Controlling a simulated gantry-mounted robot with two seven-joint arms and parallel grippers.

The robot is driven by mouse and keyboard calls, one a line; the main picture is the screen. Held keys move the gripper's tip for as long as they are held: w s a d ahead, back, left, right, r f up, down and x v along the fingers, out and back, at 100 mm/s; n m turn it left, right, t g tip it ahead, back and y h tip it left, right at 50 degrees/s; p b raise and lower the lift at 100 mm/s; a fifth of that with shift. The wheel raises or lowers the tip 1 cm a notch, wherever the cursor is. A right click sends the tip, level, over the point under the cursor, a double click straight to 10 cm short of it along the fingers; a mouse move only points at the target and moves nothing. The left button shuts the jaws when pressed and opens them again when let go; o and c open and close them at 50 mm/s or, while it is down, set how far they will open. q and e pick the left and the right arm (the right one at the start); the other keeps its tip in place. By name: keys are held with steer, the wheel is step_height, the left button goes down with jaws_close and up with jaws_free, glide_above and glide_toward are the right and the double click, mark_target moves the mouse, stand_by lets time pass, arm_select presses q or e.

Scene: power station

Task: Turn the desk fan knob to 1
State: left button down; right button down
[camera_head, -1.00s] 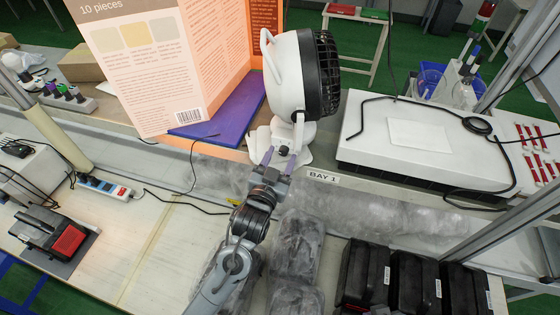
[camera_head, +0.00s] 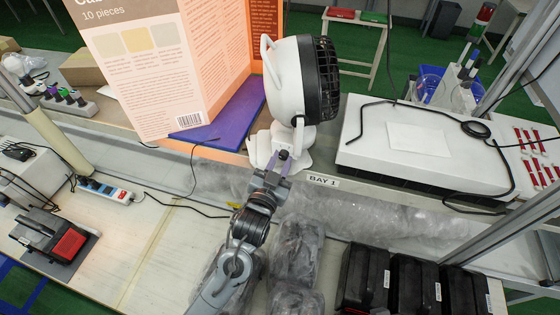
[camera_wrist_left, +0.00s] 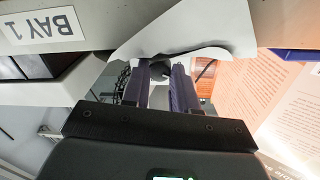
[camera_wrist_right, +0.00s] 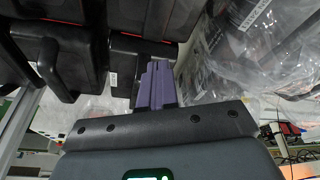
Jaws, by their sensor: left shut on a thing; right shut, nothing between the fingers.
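The desk fan (camera_head: 288,85) is white with a black grille and stands on the shelf in the head view, its head facing right. Its white base (camera_head: 262,146) has a small dark knob (camera_head: 283,154) at the front; the knob also shows in the left wrist view (camera_wrist_left: 160,70). My left gripper (camera_head: 278,160) reaches the base from below, its purple fingers shut on the knob. The knob's marks and setting are too small to read. My right gripper (camera_wrist_right: 158,75) is shut and empty in its wrist view, near black cases; it does not show in the head view.
A white box (camera_head: 430,145) with a black cable lies to the right. Black cases (camera_head: 410,280) and plastic-wrapped packs (camera_head: 297,250) sit in front.

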arm_select(q)
steer(key=m+p, duration=0.3)
steer(key=shift+r, duration=0.2)
arm_select(e)
step_height(320, 180, up, 4)
steer(key=shift+f, duration=0.25)
arm_select(q)
steer(key=m+p, duration=0.2)
steer(key=shift+m, duration=0.4)
steer(key=shift+f+m, duration=0.1)
steer(key=shift+m, duration=0.3)
arm_select(e)
step_height(320, 180, up, 2)
steer(key=shift+d+r, duration=0.1)
steer(key=shift+r, duration=0.1)
arm_select(q)
steer(key=shift+f, duration=0.1)
steer(key=c, duration=0.9)
jaws_free()
steer(key=shift+a, duration=0.1)
steer(key=shift+f, duration=0.1)
steer(key=shift+f, duration=0.1)
steer(key=shift+s+p, duration=0.15)
steer(key=shift+p, duration=0.2)
arm_select(e)
steer(key=shift+r, duration=0.1)
